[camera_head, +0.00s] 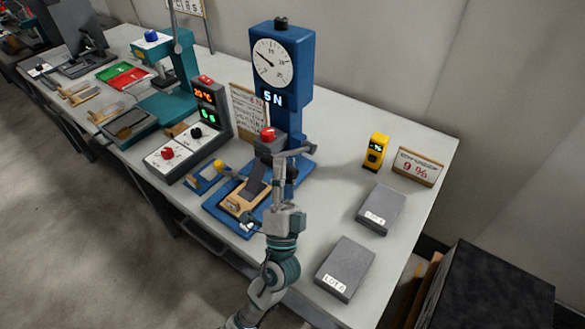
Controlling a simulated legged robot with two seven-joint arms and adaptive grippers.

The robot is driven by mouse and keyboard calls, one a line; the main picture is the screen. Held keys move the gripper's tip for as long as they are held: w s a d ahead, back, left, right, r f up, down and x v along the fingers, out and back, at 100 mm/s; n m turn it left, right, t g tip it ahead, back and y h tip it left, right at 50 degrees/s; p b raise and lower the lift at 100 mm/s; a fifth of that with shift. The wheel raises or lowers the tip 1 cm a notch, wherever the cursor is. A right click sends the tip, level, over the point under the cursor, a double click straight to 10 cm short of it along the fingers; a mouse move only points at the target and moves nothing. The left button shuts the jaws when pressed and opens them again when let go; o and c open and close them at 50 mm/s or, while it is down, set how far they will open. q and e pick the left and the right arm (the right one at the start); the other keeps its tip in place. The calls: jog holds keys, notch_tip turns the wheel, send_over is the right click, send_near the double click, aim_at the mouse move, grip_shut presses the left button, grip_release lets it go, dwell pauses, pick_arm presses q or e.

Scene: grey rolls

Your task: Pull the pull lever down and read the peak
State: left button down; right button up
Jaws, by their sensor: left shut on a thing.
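The blue pull tester (300,50) stands on the bench with a round white dial (272,63). Its dark needle points to the upper left, and the display (272,98) below reads 5 N. A red knob (267,133) tops the grey clamp at the column's front. A wooden piece with a dark strip (253,190) lies on the blue base below. My left gripper (288,185) is in front of the tester, shut on the pull lever, whose held part is mostly hidden by the hand. My right gripper is not in view.
Left of the tester are a control box (190,150) with red and black knobs and a yellow knob (218,165) on a blue piece. Grey blocks (345,268), a yellow meter (376,150) and a 9 % card (418,166) stand right. Bench between these is bare.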

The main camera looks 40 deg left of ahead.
pick_arm(q)
jog(key=shift+a+f+g+y, duration=0.2)
jog(key=shift+a+g+y, duration=0.1)
